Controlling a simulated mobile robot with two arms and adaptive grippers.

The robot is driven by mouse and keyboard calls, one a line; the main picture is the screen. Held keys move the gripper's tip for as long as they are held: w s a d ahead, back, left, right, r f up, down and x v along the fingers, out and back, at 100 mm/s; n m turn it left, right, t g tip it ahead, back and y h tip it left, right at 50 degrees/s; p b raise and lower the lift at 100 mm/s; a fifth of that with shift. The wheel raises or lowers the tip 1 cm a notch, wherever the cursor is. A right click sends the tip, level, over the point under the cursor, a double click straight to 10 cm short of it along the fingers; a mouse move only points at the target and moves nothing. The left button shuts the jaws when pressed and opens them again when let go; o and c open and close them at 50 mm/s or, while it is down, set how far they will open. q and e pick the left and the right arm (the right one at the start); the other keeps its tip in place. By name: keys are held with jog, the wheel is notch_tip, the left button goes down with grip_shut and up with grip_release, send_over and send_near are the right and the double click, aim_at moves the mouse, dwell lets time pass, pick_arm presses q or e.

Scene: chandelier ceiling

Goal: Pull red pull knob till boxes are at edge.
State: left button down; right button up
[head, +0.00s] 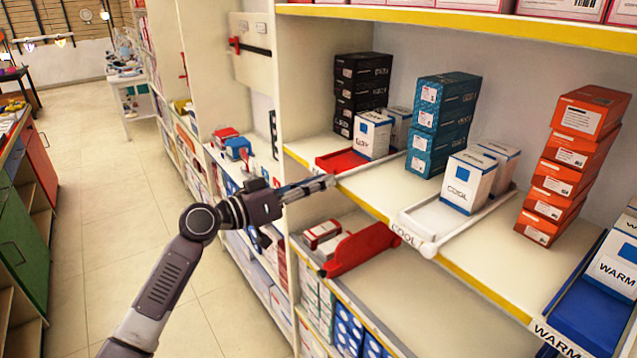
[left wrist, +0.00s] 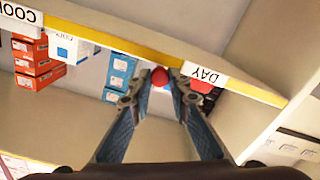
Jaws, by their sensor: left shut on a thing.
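A red tray (head: 343,160) lies on the upper shelf board, its front close to the yellow edge. White boxes with a blue square (head: 371,136) stand on the tray, set back from the shelf edge. My left gripper (head: 331,181) reaches the yellow edge in front of the tray. In the left wrist view its fingertips close around the round red pull knob (left wrist: 160,77), beside the DAY label (left wrist: 206,76). The knob is hidden by the fingers in the head view. My right gripper is not in view.
Black boxes (head: 362,88) and teal boxes (head: 443,110) stand near the tray. A white COOL tray (head: 440,218) holds white boxes, with orange boxes (head: 578,160) to its right. A red piece (head: 362,248) sticks out on the lower shelf. The aisle floor (head: 105,210) is clear.

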pick_arm(q)
jog(key=b+v, duration=0.6)
jog(key=v, duration=0.8)
jog(key=shift+a, duration=0.2)
jog(key=shift+s, duration=0.1)
jog(key=c, duration=1.8)
grip_release()
